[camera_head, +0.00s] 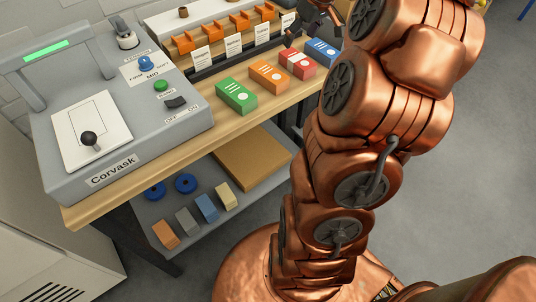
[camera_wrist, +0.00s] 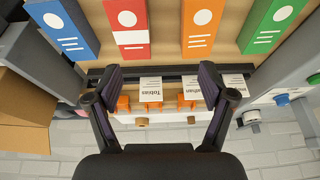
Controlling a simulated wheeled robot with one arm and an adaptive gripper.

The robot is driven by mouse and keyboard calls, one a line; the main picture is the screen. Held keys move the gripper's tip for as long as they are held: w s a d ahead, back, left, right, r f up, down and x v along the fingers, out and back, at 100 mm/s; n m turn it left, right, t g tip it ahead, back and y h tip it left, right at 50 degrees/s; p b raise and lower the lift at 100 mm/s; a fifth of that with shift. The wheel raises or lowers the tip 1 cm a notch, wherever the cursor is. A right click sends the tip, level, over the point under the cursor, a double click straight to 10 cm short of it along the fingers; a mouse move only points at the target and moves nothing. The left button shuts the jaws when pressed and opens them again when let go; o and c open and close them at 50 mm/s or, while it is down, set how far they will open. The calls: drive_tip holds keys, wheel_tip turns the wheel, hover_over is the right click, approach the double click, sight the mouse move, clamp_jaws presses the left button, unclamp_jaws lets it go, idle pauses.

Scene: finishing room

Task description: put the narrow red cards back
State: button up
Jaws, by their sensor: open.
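A red card box (camera_head: 298,64) with a white band, white dot and lines lies on the wooden bench, between an orange box and a blue box. It also shows at the top of the wrist view (camera_wrist: 127,22), left of the orange one. I cannot tell loose cards apart from it. My gripper (camera_head: 313,26) is open and empty above the back of the bench, partly hidden by my arm. In the wrist view its fingers (camera_wrist: 158,77) spread over a dark rail with white name cards (camera_wrist: 151,89), apart from the red box.
Green (camera_head: 236,95), orange (camera_head: 268,76) and blue (camera_head: 322,51) boxes flank the red one. Orange holders (camera_head: 226,36) stand in a row behind. A grey Corvask machine (camera_head: 150,150) fills the bench's left end. A lower shelf (camera_head: 250,195) holds small blocks, blue rings and cardboard.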

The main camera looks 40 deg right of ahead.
drive_tip(key=s+a+f+n+g+y, duration=0.1)
drive_tip(key=s+a, duration=0.2)
drive_tip(key=a, duration=0.9)
drive_tip(key=s+a+f+g, duration=0.15)
drive_tip(key=s+a, duration=0.25)
drive_tip(key=a, duration=0.7)
drive_tip(key=s+a+f+g, duration=0.1)
drive_tip(key=s+a, duration=0.2)
drive_tip(key=s, duration=0.3)
drive_tip(key=s+a+f+g, duration=0.1)
drive_tip(key=s+a+f, duration=0.1)
drive_tip(key=s, duration=0.5)
drive_tip(key=s+a+f+m+g+h, duration=0.1)
drive_tip(key=s+a+f, duration=0.1)
drive_tip(key=s+a, duration=0.3)
drive_tip(key=shift+s+g, duration=0.35)
drive_tip(key=shift+s, duration=0.3)
wheel_tip(320, 180, up, 10)
drive_tip(key=p, duration=0.9)
drive_tip(key=shift+f+p, duration=0.15)
drive_tip(key=shift+p, duration=0.15)
